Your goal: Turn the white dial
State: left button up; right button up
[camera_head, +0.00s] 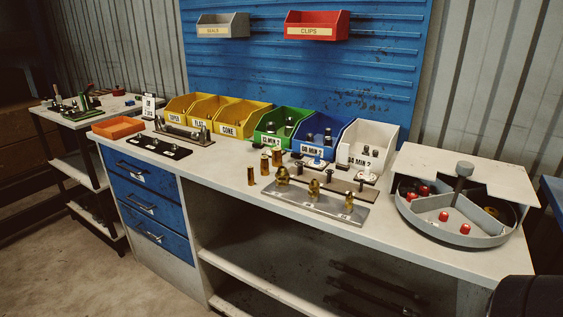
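No thing in view is clearly marked as the white dial. Two small white round pieces sit on the bench: one white round piece (318,164) in front of the blue bin (322,137), and another white round piece (367,177) in front of the white bin (371,144). They are too small to tell whether either is a dial. Neither of my grippers is in view.
Yellow bins (233,117) and a green bin (279,128) line the bench's back. Brass fittings stand by a metal plate (310,202) near the front. A black strip (158,146) lies left. The bench top (410,244) is clear between plate and tray.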

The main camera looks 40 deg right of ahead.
aim_at(367, 174)
jog(key=u, duration=0.95)
jog(key=k, duration=1.05)
jog(key=z, duration=1.35)
